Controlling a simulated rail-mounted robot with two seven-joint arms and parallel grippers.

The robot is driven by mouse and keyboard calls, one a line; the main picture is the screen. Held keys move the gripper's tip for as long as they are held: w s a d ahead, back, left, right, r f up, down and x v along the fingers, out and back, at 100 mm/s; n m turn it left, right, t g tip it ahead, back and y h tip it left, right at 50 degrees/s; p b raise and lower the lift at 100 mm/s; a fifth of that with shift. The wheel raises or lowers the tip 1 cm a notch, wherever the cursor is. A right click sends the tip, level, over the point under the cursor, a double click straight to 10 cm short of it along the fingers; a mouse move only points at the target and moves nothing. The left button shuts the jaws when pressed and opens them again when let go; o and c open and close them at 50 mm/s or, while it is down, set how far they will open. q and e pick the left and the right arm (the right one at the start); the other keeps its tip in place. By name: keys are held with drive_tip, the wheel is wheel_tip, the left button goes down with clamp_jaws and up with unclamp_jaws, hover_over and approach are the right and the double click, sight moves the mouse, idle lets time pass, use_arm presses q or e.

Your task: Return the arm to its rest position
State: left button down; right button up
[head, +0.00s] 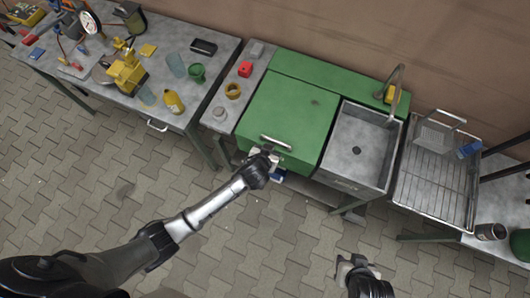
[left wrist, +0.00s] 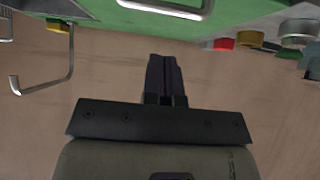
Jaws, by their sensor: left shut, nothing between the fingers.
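My left gripper (head: 268,158) is shut and empty in front of the green cabinet (head: 289,116), close by its metal handle (head: 276,142). The arm reaches up to it from the lower left. In the left wrist view the two dark fingers (left wrist: 166,78) are pressed together with nothing between them. The handle (left wrist: 168,8) of the green front shows ahead, at the top edge, apart from the fingers. My right gripper (head: 350,268) is low in the head view, over the paved floor; its finger gap is too small to judge.
A steel sink (head: 359,151) with a tap and a wire rack (head: 431,178) stand right of the green cabinet. The paved floor (head: 90,165) in front is clear.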

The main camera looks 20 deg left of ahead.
use_arm(q)
drive_tip(key=shift+v, duration=2.4)
drive_tip(key=shift+s+f, duration=0.1)
drive_tip(key=shift+f, duration=0.05)
drive_tip(key=s+a+r+m+g, duration=0.35)
drive_tip(key=s+a+r, duration=0.25)
drive_tip(key=s+r, duration=0.4)
drive_tip(key=s+a+f+n+g, duration=0.1)
drive_tip(key=s+a+f, duration=0.1)
drive_tip(key=s, duration=0.5)
drive_tip(key=s+a+f+n+g, duration=0.1)
drive_tip(key=s+a+g, duration=0.15)
drive_tip(key=s, duration=0.35)
wheel_tip(320, 180, up, 16)
drive_tip(key=p, duration=1.6)
drive_tip(key=shift+a+t, duration=0.25)
drive_tip(key=shift+t, duration=0.05)
